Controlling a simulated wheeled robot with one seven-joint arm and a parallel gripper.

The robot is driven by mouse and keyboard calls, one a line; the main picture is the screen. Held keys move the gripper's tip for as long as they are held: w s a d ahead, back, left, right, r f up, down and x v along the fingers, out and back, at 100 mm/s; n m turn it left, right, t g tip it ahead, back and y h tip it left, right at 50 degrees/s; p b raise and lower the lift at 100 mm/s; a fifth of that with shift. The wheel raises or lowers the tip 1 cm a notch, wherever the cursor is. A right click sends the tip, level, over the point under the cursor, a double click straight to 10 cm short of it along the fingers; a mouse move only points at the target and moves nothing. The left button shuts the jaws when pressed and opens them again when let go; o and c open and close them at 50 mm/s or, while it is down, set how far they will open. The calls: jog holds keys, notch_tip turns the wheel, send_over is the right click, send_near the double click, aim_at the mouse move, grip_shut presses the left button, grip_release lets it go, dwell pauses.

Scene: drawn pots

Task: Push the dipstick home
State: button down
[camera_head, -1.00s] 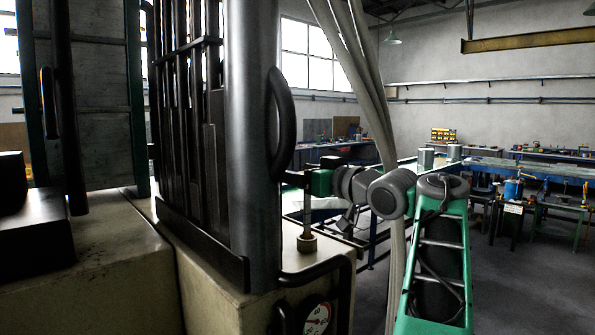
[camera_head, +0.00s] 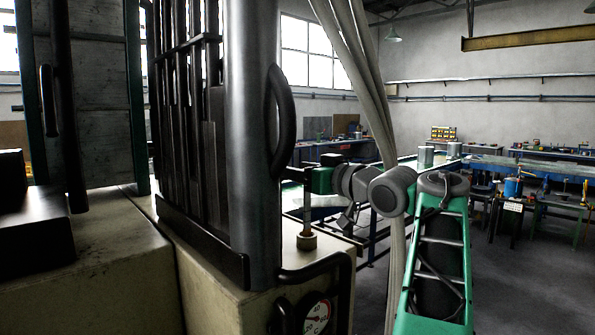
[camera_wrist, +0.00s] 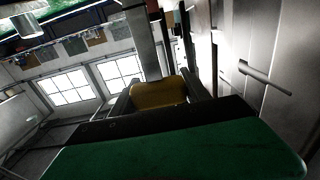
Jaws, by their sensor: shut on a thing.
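My gripper (camera_head: 296,176) is at the end of the green arm, beside the grey metal column in the head view. Its dark fingers (camera_wrist: 159,92) are shut on the dipstick's yellow handle (camera_wrist: 158,95) in the wrist view. In the head view the handle is hidden or too small to make out. A clear length of rod shows between gripper and collar. How deep it sits inside is hidden.
The metal column (camera_head: 252,140) with its black handle (camera_head: 282,120) stands close left of my gripper. A black bent pipe (camera_head: 325,268) and a gauge (camera_head: 316,316) are on the housing's front. Pale hoses (camera_head: 360,70) hang behind my arm. Workbenches are far off.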

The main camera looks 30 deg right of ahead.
aim_at(308, 208)
notch_tip(308, 208, down, 8)
jog(key=b, duration=0.7)
jog(key=shift+f+b, duration=0.25)
jog(key=shift+b, duration=0.15)
jog(key=shift+r, duration=0.15)
jog(key=c, duration=0.5)
grip_release()
jog(key=shift+s, duration=0.1)
jog(key=s, duration=0.2)
jog(key=s+b, duration=0.1)
jog(key=s, duration=0.1)
jog(key=s+d, duration=0.1)
jog(key=s, duration=0.2)
jog(key=shift+d, duration=0.1)
jog(key=shift+s, duration=0.3)
